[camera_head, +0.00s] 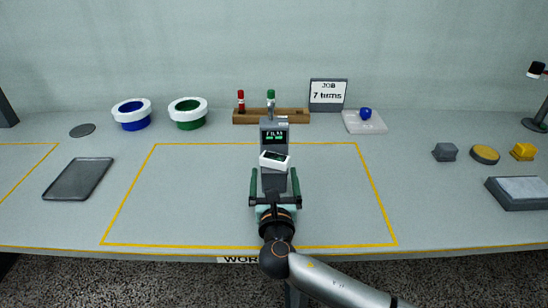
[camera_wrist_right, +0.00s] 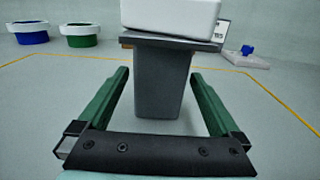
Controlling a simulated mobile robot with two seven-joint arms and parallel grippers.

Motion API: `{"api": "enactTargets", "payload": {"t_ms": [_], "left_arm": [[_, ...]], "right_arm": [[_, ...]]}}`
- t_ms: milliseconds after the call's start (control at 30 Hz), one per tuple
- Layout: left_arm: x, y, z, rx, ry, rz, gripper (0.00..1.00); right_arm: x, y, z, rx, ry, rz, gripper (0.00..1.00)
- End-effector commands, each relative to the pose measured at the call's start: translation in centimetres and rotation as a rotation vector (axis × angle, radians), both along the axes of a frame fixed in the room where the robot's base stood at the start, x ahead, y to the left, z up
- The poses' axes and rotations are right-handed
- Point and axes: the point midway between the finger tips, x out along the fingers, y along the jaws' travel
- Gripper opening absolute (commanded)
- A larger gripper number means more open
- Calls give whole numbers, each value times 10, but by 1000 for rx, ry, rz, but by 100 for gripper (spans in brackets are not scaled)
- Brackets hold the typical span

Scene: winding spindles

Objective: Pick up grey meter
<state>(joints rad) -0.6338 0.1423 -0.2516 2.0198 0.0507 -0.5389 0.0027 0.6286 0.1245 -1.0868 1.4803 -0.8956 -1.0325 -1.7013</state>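A grey upright block (camera_head: 273,182), which looks like the grey meter, stands inside the yellow-outlined area of the table. A white box-shaped head with a small dark display (camera_head: 274,160) is at its top. In the right wrist view, the grey block (camera_wrist_right: 162,85) rises between the fingers under the white head (camera_wrist_right: 170,14). My right gripper (camera_head: 274,171) is open, one green finger on each side of the block. Narrow gaps show beside it in the right wrist view (camera_wrist_right: 161,74). The block's far side is hidden. My left gripper is not in view.
Further back are a wooden rack (camera_head: 255,117), a "7 turns" sign (camera_head: 328,94) and blue (camera_head: 132,114) and green (camera_head: 188,113) bowls. A dark tray (camera_head: 78,180) lies left. The outlined area beside the gripper is clear.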

Motion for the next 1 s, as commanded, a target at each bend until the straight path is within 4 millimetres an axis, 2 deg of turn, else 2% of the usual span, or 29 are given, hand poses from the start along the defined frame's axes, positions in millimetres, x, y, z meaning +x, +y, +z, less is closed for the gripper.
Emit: {"api": "enactTargets", "payload": {"t_ms": [67, 800, 1000], "left_arm": [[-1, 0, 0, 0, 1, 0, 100], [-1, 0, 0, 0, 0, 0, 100], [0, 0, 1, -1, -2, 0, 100]], "right_arm": [[0, 0, 0, 0, 0, 0, 90], [-1, 0, 0, 0, 0, 0, 7], [0, 0, 1, 0, -2, 0, 4]]}}
